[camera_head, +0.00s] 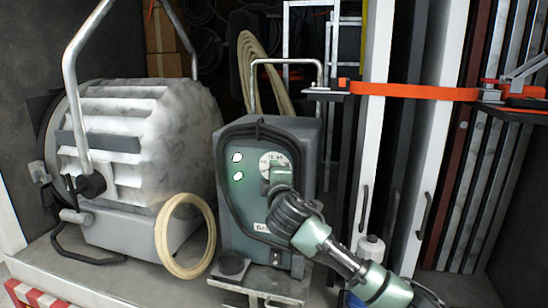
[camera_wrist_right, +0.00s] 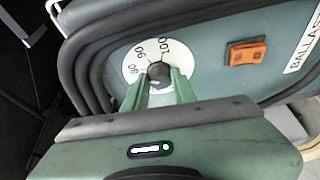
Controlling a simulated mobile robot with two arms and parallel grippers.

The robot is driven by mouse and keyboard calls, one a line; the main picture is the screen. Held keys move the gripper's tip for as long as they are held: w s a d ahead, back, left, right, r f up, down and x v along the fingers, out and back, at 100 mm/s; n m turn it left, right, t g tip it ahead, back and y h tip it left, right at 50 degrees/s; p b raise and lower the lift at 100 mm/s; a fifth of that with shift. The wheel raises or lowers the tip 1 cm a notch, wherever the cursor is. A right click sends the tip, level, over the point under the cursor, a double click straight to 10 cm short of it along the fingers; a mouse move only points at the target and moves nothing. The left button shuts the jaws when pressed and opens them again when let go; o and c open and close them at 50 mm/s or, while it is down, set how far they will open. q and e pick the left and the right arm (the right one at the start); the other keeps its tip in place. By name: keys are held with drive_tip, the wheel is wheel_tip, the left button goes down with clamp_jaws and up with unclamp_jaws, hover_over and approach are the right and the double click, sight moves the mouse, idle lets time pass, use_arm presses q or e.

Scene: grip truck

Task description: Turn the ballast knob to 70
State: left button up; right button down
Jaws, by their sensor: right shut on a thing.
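The ballast is a grey-green box (camera_head: 232,205) with a black cable looped round its front panel. Its white dial (camera_head: 267,158) is partly hidden behind my right gripper (camera_head: 277,178). In the right wrist view the dial (camera_wrist_right: 178,53) carries numbers that look like 80, 90 and 100. The dark ballast knob (camera_wrist_right: 158,70) sits at its middle, between the green fingertips of my right gripper (camera_wrist_right: 158,82), which is shut on it. I cannot tell the knob's exact setting. My left gripper is in neither view.
An orange switch (camera_wrist_right: 246,53) and a BALLAST label (camera_wrist_right: 306,42) are beside the dial. A large lamp (camera_head: 150,130) stands left of the box, with a beige cable coil (camera_head: 160,240) between them. An orange strap (camera_head: 415,91) crosses upright panels at the right.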

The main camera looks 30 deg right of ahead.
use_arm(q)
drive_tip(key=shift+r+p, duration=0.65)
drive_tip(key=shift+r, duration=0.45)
use_arm(e)
drive_tip(key=shift+w+a+r+n+g, duration=0.1)
drive_tip(key=shift+n+g, duration=0.9)
drive_tip(key=shift+n, duration=1)
drive_tip(key=shift+n+g, duration=1)
drive_tip(key=shift+n, duration=1)
drive_tip(key=c, duration=1.1)
unclamp_jaws()
drive_tip(key=shift+c, duration=0.2)
use_arm(q)
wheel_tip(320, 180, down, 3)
drive_tip(key=b, duration=0.3)
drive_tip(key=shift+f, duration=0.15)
use_arm(e)
drive_tip(key=v, duration=0.7)
drive_tip(key=shift+s+a, duration=0.2)
drive_tip(key=shift+a, duration=0.1)
